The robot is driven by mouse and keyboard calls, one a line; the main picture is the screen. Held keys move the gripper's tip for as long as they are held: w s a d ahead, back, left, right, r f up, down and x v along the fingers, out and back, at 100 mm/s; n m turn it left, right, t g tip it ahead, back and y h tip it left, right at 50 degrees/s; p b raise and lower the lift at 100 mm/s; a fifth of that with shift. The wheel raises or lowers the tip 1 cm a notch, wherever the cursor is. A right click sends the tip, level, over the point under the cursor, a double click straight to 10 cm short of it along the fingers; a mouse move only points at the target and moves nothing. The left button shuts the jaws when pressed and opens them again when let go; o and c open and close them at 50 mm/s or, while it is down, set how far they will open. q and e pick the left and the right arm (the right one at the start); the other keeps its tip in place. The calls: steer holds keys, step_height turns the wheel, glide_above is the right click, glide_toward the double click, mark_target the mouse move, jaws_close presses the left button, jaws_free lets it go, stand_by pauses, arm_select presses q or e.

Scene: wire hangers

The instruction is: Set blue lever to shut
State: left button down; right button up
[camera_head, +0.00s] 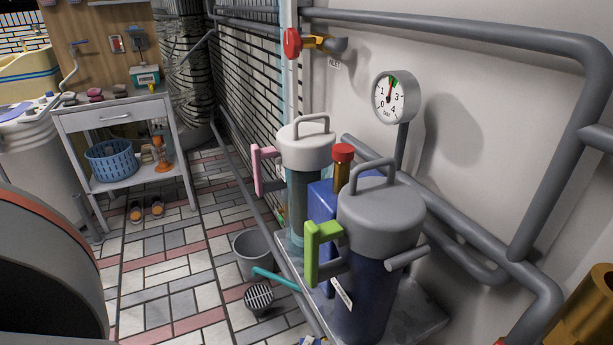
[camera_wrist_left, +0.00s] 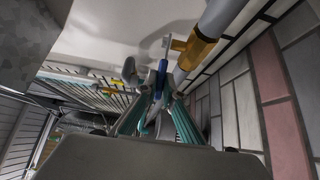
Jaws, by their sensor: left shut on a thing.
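The blue lever (camera_wrist_left: 162,67) shows in the left wrist view, on end between my fingertips. Just beyond it is a brass valve body (camera_wrist_left: 197,48) on a grey pipe (camera_wrist_left: 222,14). My left gripper (camera_wrist_left: 160,86), with teal fingers, is shut on the blue lever; the fingers hide its lower part. In the head view only a small blue piece (camera_head: 310,342) shows at the bottom edge, and I cannot tell for sure that it is the lever. My right gripper is not in view.
Grey and green-handled canisters (camera_head: 380,225) stand on a metal platform (camera_head: 405,318) by the wall. A grey bucket (camera_head: 251,262) and a round drain grate (camera_head: 259,297) are nearby. A red-handled valve (camera_head: 292,43) sits higher up. Tiled floor (camera_head: 170,270) is open to the left.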

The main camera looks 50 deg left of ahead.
arm_select(q)
steer(key=c, duration=2.4)
jaws_free()
steer(key=shift+c, duration=0.2)
